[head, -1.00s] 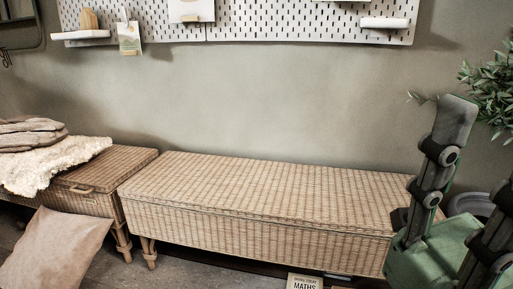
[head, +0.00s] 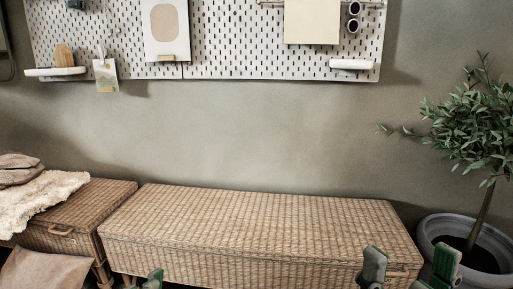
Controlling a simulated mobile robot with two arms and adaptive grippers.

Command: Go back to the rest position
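My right gripper (head: 409,265) is at the bottom right, in front of the right end of the long wicker bench (head: 255,225). Its two green-tipped fingers are spread apart with nothing between them. Only a small part of my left gripper (head: 151,281) shows at the bottom edge, in front of the bench's left part. The rest of it is cut off, so I cannot tell whether it is open or shut. The bench lid is closed and its top is bare.
A smaller wicker bench (head: 95,205) with a fleece (head: 48,196) and a pink cushion (head: 38,272) before it stands at left. A potted tree (head: 480,130) stands at right. A white pegboard (head: 230,45) hangs on the wall.

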